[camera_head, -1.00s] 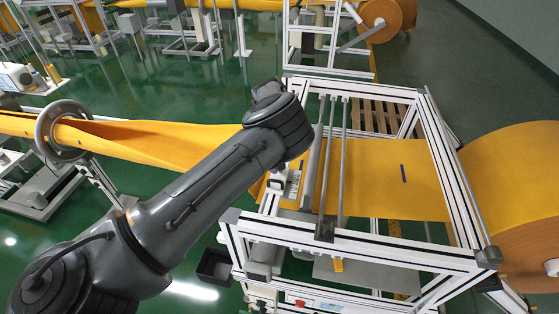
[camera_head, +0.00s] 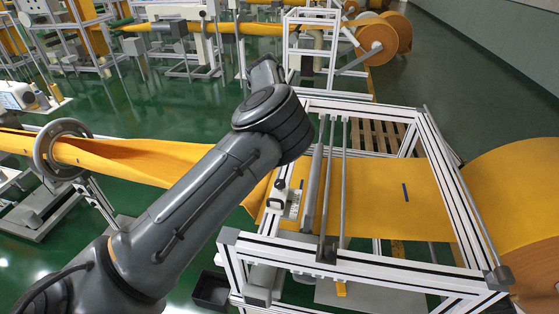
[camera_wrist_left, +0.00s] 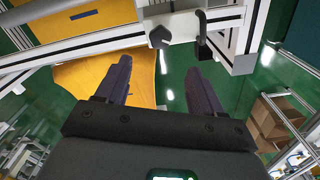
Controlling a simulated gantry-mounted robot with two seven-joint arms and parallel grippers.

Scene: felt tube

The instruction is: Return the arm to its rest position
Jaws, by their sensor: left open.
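My left arm (camera_head: 205,185) reaches from the lower left across the head view, over the yellow felt. Its gripper is hidden there behind the arm. In the left wrist view my left gripper (camera_wrist_left: 158,62) has its two dark fingers spread, with nothing between them. Yellow felt (camera_wrist_left: 85,80) lies beyond the left finger, and a white machine frame (camera_wrist_left: 150,32) crosses above the fingertips. My right gripper is not in view.
The white felt machine frame (camera_head: 360,258) stands right of the arm, with a large felt roll (camera_head: 515,205) beside it. A metal ring (camera_head: 42,150) surrounds the felt at left. A black bin (camera_head: 211,290) sits below. Cardboard boxes (camera_wrist_left: 278,118) stand right in the wrist view.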

